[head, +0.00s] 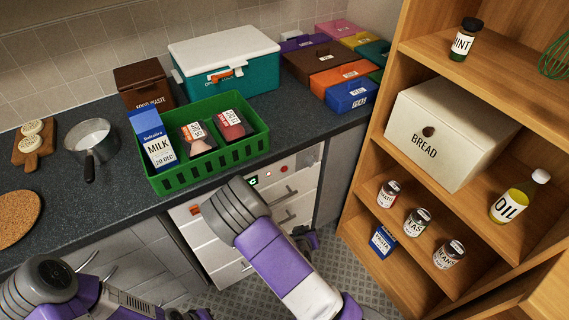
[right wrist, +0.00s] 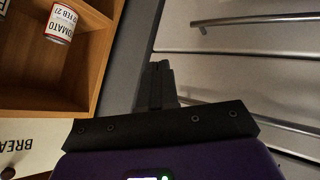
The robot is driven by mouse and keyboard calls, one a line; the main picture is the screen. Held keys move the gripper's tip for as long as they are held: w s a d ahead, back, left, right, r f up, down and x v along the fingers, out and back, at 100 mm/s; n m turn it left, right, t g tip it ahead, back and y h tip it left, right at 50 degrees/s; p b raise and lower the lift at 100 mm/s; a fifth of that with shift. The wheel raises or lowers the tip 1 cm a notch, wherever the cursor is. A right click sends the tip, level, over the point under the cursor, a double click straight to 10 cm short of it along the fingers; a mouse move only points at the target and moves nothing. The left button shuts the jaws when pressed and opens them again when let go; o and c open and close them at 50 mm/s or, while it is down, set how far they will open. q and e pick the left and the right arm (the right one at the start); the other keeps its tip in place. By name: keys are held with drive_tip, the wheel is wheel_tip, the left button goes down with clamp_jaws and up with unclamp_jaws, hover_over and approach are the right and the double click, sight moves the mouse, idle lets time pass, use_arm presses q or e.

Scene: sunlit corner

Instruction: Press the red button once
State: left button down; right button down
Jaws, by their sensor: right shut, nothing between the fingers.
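A control panel on the white drawer unit's front, just under the counter edge, has a small green-lit display (head: 253,181). Small reddish spots (head: 283,169) show to its right; they are too small to tell which is the red button. Another orange-red spot (head: 194,210) shows on the front further left, beside my right arm. My right gripper (right wrist: 158,84) is shut and empty in the right wrist view, near the drawer fronts and touching nothing visible.
A green crate (head: 212,162) with a milk carton stands at the counter edge above the drawers. Drawer handles (head: 285,192) stick out below the panel. A wooden shelf (head: 400,262) with jars and a bread box (head: 450,128) stands close on the right.

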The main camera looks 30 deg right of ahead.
sight(284, 169)
drive_tip(key=w+d+r+t+h+p, duration=0.1)
drive_tip(key=w+r+t, duration=0.3)
drive_tip(key=r, duration=0.8)
drive_tip(key=shift+w+d+h, duration=0.15)
drive_tip(key=shift+w+h, duration=0.3)
drive_tip(key=shift+h, duration=0.35)
drive_tip(key=w, duration=0.8)
drive_tip(key=shift+w+a, duration=0.35)
drive_tip(key=shift+w, duration=0.05)
drive_tip(key=shift+w, duration=0.15)
idle(0.4)
drive_tip(key=shift+w, duration=0.25)
drive_tip(key=shift+w, duration=0.35)
idle(0.7)
drive_tip(key=shift+s, duration=0.75)
